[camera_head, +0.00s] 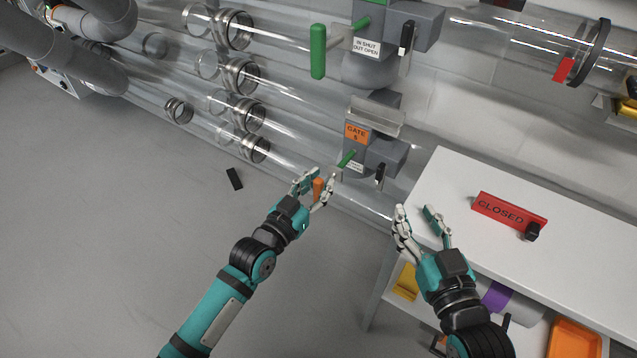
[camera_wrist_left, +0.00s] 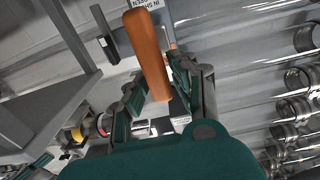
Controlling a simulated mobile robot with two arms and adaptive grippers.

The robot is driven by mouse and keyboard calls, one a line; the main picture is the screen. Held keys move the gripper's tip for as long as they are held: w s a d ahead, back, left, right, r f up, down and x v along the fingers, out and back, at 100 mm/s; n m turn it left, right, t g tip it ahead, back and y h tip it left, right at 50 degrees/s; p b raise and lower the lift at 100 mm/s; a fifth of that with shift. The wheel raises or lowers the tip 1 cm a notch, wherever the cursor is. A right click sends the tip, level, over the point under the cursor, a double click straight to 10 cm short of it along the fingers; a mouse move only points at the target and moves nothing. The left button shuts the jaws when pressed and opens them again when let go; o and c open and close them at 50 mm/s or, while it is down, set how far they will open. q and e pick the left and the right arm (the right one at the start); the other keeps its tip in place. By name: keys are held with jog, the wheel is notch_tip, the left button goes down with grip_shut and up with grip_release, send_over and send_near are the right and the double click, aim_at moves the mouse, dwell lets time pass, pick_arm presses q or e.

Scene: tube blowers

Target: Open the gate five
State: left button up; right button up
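The gate unit with the orange "GATE 5" label (camera_head: 357,132) is a grey housing on the lower clear tube, with a green rod (camera_head: 347,159) at its front. An orange handle (camera_head: 318,188) stands in front of it. My left gripper (camera_head: 317,184) has its fingers on either side of this handle. In the left wrist view the orange handle (camera_wrist_left: 148,55) lies between the fingers, with a gap visible on its right, so the gripper looks open. My right gripper (camera_head: 417,212) is open and empty, in front of the white table's left corner.
A red "CLOSED" sign (camera_head: 508,212) lies on the white table (camera_head: 580,245). Another gate above has a green handle (camera_head: 318,52). Clear tubes with metal rings (camera_head: 240,75) run along the wall. A black piece (camera_head: 234,178) lies on the open grey floor at left.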

pick_arm(q)
jog(key=shift+o, duration=1.4)
jog(key=shift+s, duration=0.1)
jog(key=v, duration=1.1)
jog(key=shift+s+a, duration=0.25)
jog(key=shift+s, duration=0.1)
